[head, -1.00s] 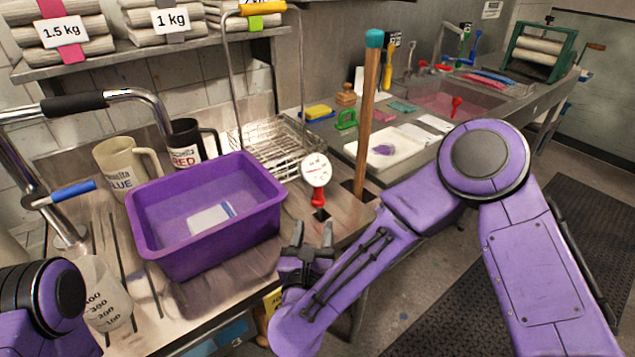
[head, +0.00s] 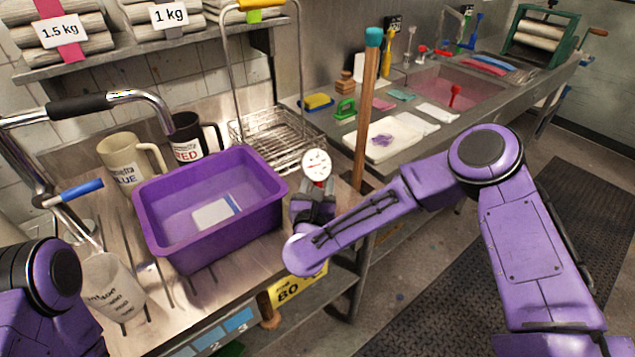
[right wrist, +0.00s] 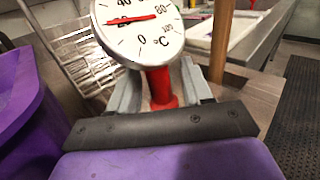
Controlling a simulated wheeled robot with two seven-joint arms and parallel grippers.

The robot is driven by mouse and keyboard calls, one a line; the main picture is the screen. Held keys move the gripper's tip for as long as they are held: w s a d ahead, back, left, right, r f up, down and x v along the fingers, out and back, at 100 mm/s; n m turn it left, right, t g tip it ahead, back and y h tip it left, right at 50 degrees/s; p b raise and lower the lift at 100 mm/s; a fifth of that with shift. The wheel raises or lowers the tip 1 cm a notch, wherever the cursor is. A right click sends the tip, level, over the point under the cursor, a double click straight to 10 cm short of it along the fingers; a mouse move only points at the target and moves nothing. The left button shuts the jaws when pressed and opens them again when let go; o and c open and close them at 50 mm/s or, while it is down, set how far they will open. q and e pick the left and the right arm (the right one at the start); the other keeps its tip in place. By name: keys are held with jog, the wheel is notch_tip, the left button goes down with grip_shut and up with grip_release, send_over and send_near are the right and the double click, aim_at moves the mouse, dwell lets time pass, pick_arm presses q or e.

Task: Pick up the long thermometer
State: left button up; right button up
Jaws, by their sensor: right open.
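The long thermometer has a round white dial (head: 316,164) on a red neck, and it stands upright at the bench's right front. My right gripper (head: 314,196) is open just in front of it, below the dial. In the right wrist view the dial (right wrist: 138,27) fills the top middle, reading in °C. There its red neck (right wrist: 161,88) shows between the two spread grey fingers (right wrist: 158,87), with no sign of them closed on it. The thermometer's lower part is hidden by my gripper. My left gripper is out of view.
A purple tub (head: 262,228) stands just left of my right gripper, with a wire basket (head: 270,145) behind. A wooden pole (head: 367,110) with a teal cap rises close on the right. Two mugs and a beaker (head: 112,290) stand farther left.

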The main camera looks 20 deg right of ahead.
jog(key=c, duration=0.9)
grip_shut()
jog(key=shift+r, duration=0.1)
